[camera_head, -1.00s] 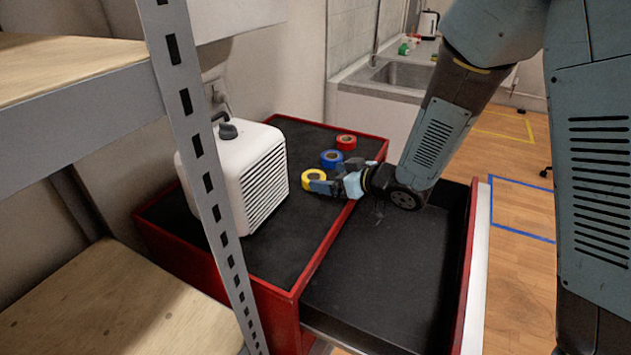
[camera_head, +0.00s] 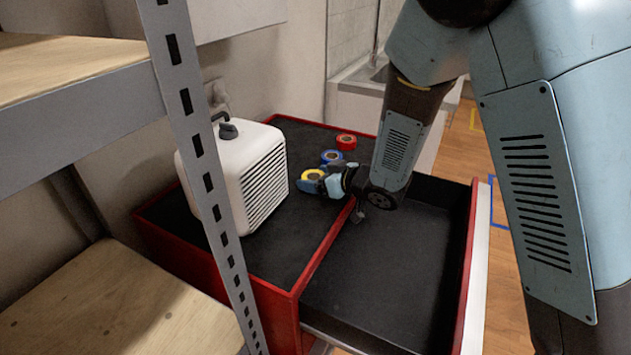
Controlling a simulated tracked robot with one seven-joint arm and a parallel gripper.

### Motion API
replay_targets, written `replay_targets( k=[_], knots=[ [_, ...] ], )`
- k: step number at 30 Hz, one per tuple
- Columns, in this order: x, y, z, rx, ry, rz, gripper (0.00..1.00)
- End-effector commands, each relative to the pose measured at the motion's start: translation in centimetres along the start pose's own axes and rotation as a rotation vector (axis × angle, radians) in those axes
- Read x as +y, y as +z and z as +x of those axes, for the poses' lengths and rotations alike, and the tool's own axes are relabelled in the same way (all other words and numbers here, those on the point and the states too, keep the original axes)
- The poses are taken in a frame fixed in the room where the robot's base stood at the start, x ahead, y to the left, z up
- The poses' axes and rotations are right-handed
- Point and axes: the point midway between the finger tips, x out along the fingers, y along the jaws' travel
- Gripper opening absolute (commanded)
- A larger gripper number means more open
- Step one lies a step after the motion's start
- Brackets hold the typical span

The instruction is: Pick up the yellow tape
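The yellow tape (camera_head: 309,175) is a roll lying flat on the black top of the red cabinet, just right of the white box-shaped device. My gripper (camera_head: 318,183) reaches in from the right, low over the cabinet top, with its fingers at the roll. The fingers overlap the near and right part of the roll and hide some of it. I cannot tell whether they touch it or how far apart they are.
A blue tape roll (camera_head: 331,157) and a red tape roll (camera_head: 346,142) lie just behind. The white device (camera_head: 243,177) stands close on the left. The cabinet's open drawer (camera_head: 385,265) is empty below my arm. A metal shelf post (camera_head: 205,170) stands in the left foreground.

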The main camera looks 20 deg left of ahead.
Motion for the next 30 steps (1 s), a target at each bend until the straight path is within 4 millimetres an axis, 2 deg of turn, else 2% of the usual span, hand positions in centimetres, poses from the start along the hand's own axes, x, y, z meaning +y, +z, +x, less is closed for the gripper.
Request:
replay_targets(
  k=[2,13,23,30],
  knots=[
    [0.0,0.0,0.0,0.0,0.0,0.0,0.7],
    [0.0,0.0,0.0,0.0,0.0,0.0,0.35],
    [0.1,-0.3,-0.1,0.002,0.001,0.001,0.34],
    [0.1,-2.7,-1.1,0.004,0.001,0.0,0.34]
  ],
)
